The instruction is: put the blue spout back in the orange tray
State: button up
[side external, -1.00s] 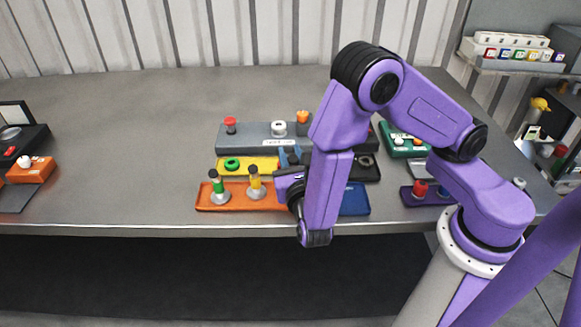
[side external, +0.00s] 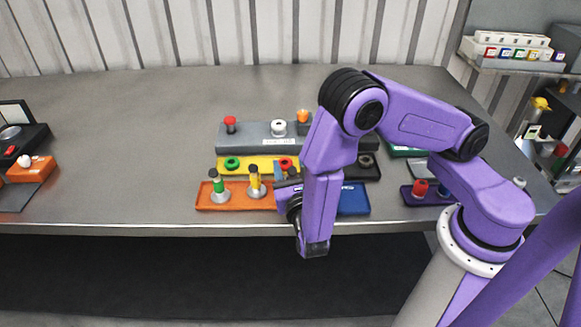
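The orange tray (side external: 204,198) lies near the front edge of the bench. A green-topped spout (side external: 216,184) and a yellow spout (side external: 254,182) stand upright in it on pale round bases. My gripper (side external: 284,176) is low over the tray's right end, beside the yellow spout and mostly hidden behind my purple forearm. I cannot make out its fingertips or whether they are open or shut. I cannot clearly see the blue spout; it may be hidden at the gripper.
Behind is a yellow tray (side external: 258,164) with a green ring (side external: 232,163) and a red ring (side external: 285,163), then a grey rack (side external: 250,138). A blue tray (side external: 354,200) and purple tray (side external: 408,196) lie right.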

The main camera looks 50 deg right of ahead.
jog(key=shift+r, duration=0.1)
jog(key=shift+s+a, duration=0.2)
jog(key=v, duration=1.1)
jog(key=s+d+r+m+g+y, duration=0.9)
jog(key=s+d+m+g, duration=0.3)
jog(key=m, duration=0.5)
jog(key=s+g+y, duration=0.1)
jog(key=g, duration=0.1)
jog(key=shift+d+m+g+y, duration=0.25)
jog(key=shift+m+g+y, duration=0.05)
jog(key=shift+y, duration=0.1)
